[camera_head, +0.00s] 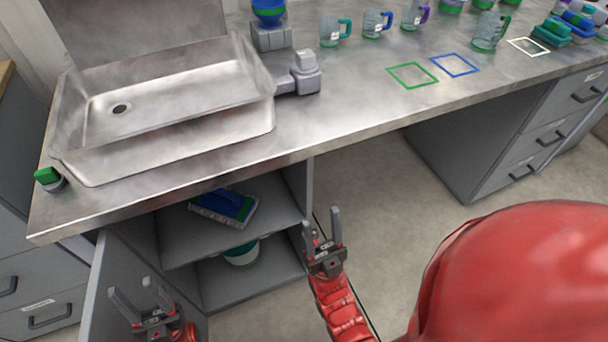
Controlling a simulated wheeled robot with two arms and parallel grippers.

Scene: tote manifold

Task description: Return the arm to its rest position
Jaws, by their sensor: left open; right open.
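My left gripper (142,302) is at the lower left, in front of the open grey cabinet door. Its two grey fingers are apart with nothing between them. My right gripper (321,230) is near the middle, just right of the open cabinet under the counter. Its fingers point up, spread apart and empty. Both grippers are below the counter's front edge. The red arm of the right gripper comes up from the bottom. A large red rounded part of my own body fills the lower right.
The metal counter (350,120) holds a sink (170,108), grey fixture (299,75), several glass mugs (373,24), and green (412,75), blue (455,65) and white (528,46) outlines. The open cabinet (185,247) holds a blue-green item (224,205) and a white-green container (241,254). Floor is clear right of it.

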